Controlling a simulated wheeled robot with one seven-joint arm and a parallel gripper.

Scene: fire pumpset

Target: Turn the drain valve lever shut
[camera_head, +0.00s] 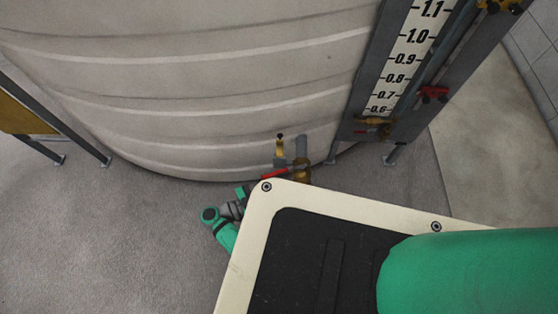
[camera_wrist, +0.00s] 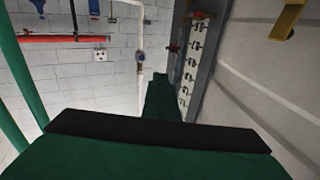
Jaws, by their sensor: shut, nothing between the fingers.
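The drain valve is low on the tank's front, with a brass body (camera_head: 302,172) on a short grey pipe. Its red lever (camera_head: 274,172) points left from the brass body, roughly level, partly close behind the edge of my own body. My gripper (camera_head: 243,192) is small in the head view, just left of the red lever and seemingly apart from it. It is shut and empty; its fingertips are hard to make out. In the wrist view a dark bar and green parts of my arm fill the bottom. A brass-yellow piece (camera_wrist: 290,18) shows there at the top right; I cannot tell which fitting it is.
The large pale tank (camera_head: 200,90) fills the back. A brass fitting (camera_head: 280,148) stands just above the lever. A level gauge board (camera_head: 405,60) with a red-handled valve (camera_head: 433,94) stands to the right. Grey floor (camera_head: 110,230) at left is clear.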

